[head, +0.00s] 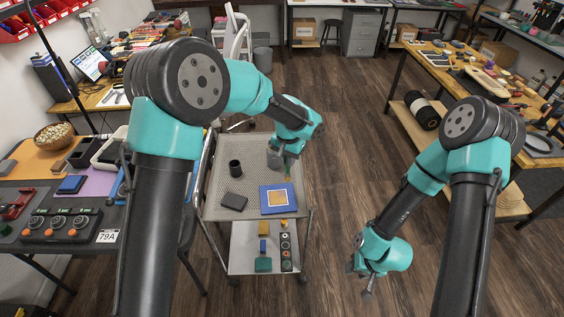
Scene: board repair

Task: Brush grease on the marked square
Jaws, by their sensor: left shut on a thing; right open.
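A blue board (265,207) lies flat on the upper tray of a metal cart (217,190). The marked square (278,198) is a tan patch with a pale border in its middle. My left gripper (288,156) is above the tray, behind the board. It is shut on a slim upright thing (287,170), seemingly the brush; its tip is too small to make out. A grey cup (273,158) stands just left of it. Whether the tip touches anything cannot be told. My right gripper (361,282) is open and empty, low over the floor right of the cart.
A black cup (235,168) and a dark flat box (234,202) are on the tray left of the board. The lower shelf (242,240) holds several small parts. Crowded benches stand left and right. The floor right of the cart is clear.

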